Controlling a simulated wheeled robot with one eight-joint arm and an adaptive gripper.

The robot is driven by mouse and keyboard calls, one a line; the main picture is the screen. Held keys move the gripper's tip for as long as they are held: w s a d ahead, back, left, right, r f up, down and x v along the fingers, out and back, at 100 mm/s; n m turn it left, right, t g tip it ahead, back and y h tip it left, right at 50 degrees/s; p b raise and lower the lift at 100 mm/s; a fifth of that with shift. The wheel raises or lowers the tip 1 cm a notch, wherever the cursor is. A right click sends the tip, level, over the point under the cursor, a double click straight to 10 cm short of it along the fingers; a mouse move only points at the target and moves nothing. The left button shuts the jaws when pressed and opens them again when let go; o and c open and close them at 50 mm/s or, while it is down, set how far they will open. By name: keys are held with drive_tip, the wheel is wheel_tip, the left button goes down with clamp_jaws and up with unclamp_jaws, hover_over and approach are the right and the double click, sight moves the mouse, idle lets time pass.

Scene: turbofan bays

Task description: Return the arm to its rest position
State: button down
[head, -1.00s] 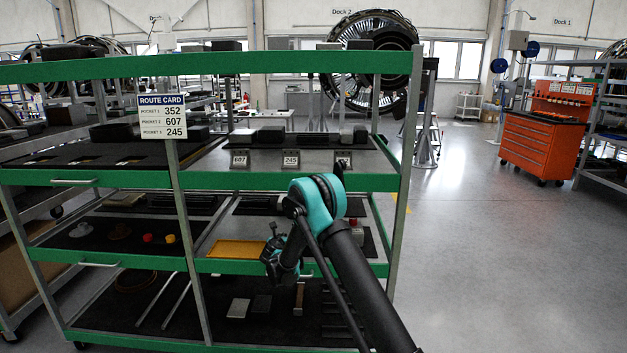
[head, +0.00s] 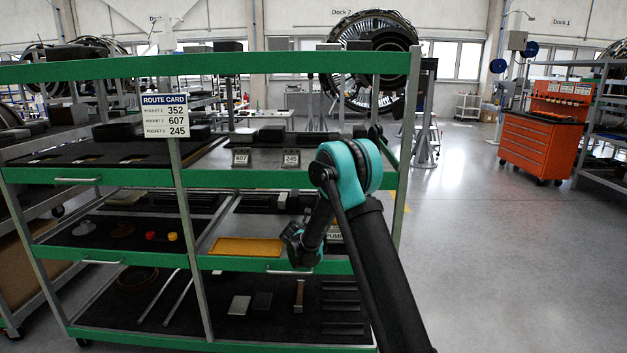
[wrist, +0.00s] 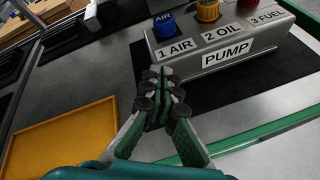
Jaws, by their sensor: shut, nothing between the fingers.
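My gripper (wrist: 160,92) is shut and empty in the wrist view, with its fingertips together over the grey shelf surface. It is in front of the pump block (wrist: 228,48), apart from it as far as I can tell. In the head view my arm (head: 345,185) is bent in front of the green-edged rack, and the gripper end hangs low at the middle shelf, mostly hidden behind the wrist.
A yellow tray (wrist: 60,140) lies left of the gripper; it also shows in the head view (head: 246,247). The pump block bears blue, orange and red caps. The green rack (head: 110,178) has posts and shelf edges close to my arm. Open floor (head: 480,250) lies to the right.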

drive_tip(key=s+d+r+m+g, duration=0.2)
drive_tip(key=s+d+r+m, duration=0.1)
drive_tip(key=s+d+m, duration=0.75)
drive_tip(key=s+d+r+m+g, duration=0.3)
drive_tip(key=s+d+m, duration=0.35)
drive_tip(key=s, duration=0.65)
drive_tip(key=s+d+f+m+g+y, duration=0.1)
drive_tip(key=s+m, duration=0.4)
drive_tip(key=s, duration=0.9)
drive_tip(key=s+d+f+m+g+y, duration=0.1)
drive_tip(key=s+d+f+m, duration=0.3)
drive_tip(key=s, duration=1)
drive_tip(key=shift+s+f+m+g, duration=0.2)
drive_tip(key=shift+m+g, duration=0.5)
drive_tip(key=shift+m, duration=0.5)
